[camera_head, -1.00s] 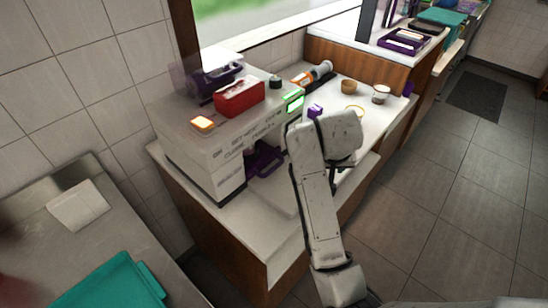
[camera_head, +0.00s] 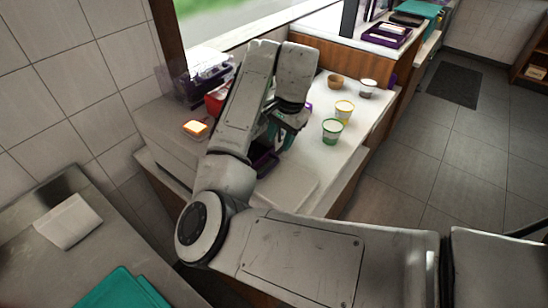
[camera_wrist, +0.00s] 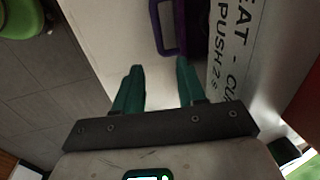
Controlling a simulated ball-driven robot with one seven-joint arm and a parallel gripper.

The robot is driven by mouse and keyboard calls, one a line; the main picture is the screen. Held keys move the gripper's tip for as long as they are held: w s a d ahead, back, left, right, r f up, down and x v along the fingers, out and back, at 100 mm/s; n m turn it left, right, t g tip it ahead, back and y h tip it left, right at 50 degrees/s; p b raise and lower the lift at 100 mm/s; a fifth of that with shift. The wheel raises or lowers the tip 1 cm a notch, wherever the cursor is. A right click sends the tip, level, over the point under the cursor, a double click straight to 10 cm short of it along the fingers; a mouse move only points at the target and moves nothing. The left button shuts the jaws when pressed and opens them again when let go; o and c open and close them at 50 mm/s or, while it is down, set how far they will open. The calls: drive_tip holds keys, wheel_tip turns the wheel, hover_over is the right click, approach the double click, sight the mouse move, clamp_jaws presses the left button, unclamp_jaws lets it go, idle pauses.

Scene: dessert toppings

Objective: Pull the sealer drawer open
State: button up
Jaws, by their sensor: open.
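The sealer (camera_head: 165,140) is a pale box-shaped machine on the counter, largely behind my arm in the head view. Its lettered face (camera_wrist: 232,50) shows at the right in the wrist view. The purple drawer frame (camera_wrist: 170,50) sticks out beside that face, and part of it shows below my gripper in the head view (camera_head: 264,163). My gripper (camera_wrist: 158,75) has two teal fingers, spread apart with nothing between them. The purple frame lies just ahead of the fingertips, towards the right finger. I cannot tell whether they touch. In the head view my gripper (camera_head: 276,133) is partly hidden by my arm.
A green cup (camera_head: 332,131) and a yellow cup (camera_head: 344,111) stand on the counter right of my gripper, with a brown bowl (camera_head: 335,82) and a white cup (camera_head: 367,88) behind. A red container (camera_head: 214,101) sits on the sealer. The counter front (camera_head: 292,185) is clear.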

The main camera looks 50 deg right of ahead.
sight(274, 163)
drive_tip(key=f, duration=0.3)
drive_tip(key=w+f, duration=0.1)
drive_tip(key=f, duration=0.2)
drive_tip(key=f+p, duration=0.1)
drive_tip(key=f, duration=0.2)
drive_tip(key=shift+w+f, duration=0.15)
drive_tip(key=shift+w, duration=0.15)
drive_tip(key=shift+c, duration=0.5)
clamp_jaws()
